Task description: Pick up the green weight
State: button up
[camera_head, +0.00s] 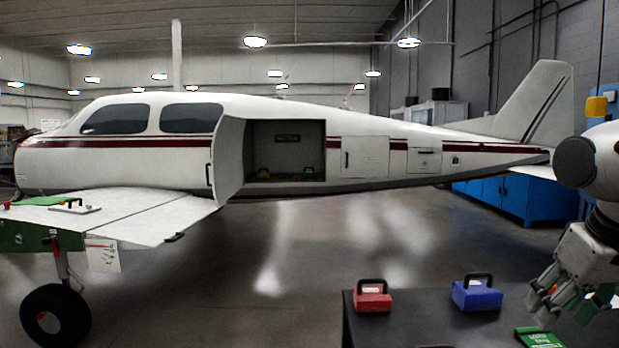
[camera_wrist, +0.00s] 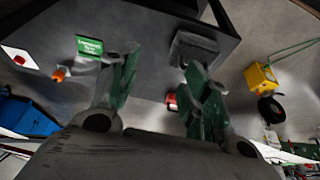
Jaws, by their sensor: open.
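A small green block (camera_head: 308,173), which looks like the green weight, sits on the floor of the open compartment in the white aircraft's side. It is far from my gripper and small in the head view. A yellow weight (camera_head: 263,174) sits to its left. My gripper (camera_head: 563,302) is at the right edge of the head view, above the right part of the dark table. In the wrist view my gripper (camera_wrist: 160,65) has its two fingers spread, with nothing seen held between them. I cannot make out the green weight in the wrist view.
The dark table (camera_head: 420,325) carries a red weight (camera_head: 372,296), a blue weight (camera_head: 476,293) and a flat green label (camera_head: 540,338). The compartment door (camera_head: 228,160) stands open on the left. The wing (camera_head: 130,214) juts forward at left. Open floor lies between table and aircraft.

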aim_at(308, 174)
jog(key=z, duration=0.9)
jog(key=l+z, duration=0.3)
jog(key=l, duration=0.15)
jog(key=i+l+z, duration=0.15)
jog(key=l+z, duration=0.2)
jog(key=i+l+z, duration=0.3)
jog(key=l, duration=0.15)
jog(key=i+l+z, duration=0.7)
jog(key=i, duration=0.15)
jog(key=i+l+z, duration=0.1)
jog(key=i+z, duration=0.3)
jog(key=i+u, duration=0.15)
jog(key=i, duration=0.5)
jog(key=i+l+u, duration=0.15)
jog(key=i, duration=0.5)
jog(key=i+u, duration=0.25)
jog(key=u, duration=0.15)
jog(key=i+u, duration=0.25)
jog(key=u, duration=0.2)
jog(key=i+u, duration=0.25)
jog(key=u, duration=0.15)
jog(key=i+j+u, duration=0.1)
jog(key=i+u, duration=0.15)
jog(key=u, duration=0.15)
jog(key=i+u, duration=0.5)
jog(key=u, duration=0.25)
jog(key=i+u, duration=0.3)
jog(key=i, duration=3.05)
jog(key=u, duration=0.05)
